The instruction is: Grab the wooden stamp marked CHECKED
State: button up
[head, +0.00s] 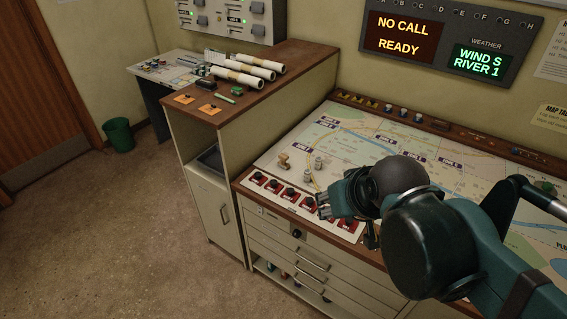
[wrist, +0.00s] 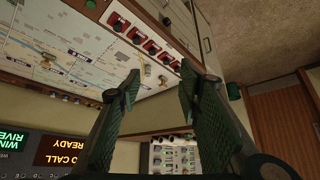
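A small wooden stamp-shaped piece (head: 284,160) stands on the map table (head: 262,166) near its left edge; no marking on it is readable. In the wrist view a small tan piece (wrist: 163,81) shows between my fingers, probably the same one. My gripper (head: 322,205) is over the front left of the table, to the right of and nearer than the wooden piece, apart from it. In the wrist view my gripper (wrist: 160,72) has its two fingers spread with nothing between them.
Two small metallic pieces (head: 318,163) stand right of the wooden piece. Red switches (head: 290,192) line the table's front edge. A cabinet (head: 215,125) to the left bears rolled papers (head: 240,72) and orange cards. A green bin (head: 119,135) stands on the floor.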

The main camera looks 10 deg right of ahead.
jog(key=w+r+n+g, duration=0.2)
jog(key=w+r, duration=0.2)
jog(key=w, duration=1.1)
jog(key=n+g, duration=0.5)
jog(key=n, duration=0.1)
send_over(285, 156)
notch_tip(285, 156, down, 27)
jog(key=shift+d+f+b, duration=0.1)
jog(key=shift+b, duration=0.3)
jog(key=shift+w+f, duration=0.15)
jog(key=shift+f, duration=0.3)
jog(key=shift+f, duration=0.1)
jog(key=shift+f, duration=1.2)
jog(key=shift+f, duration=0.1)
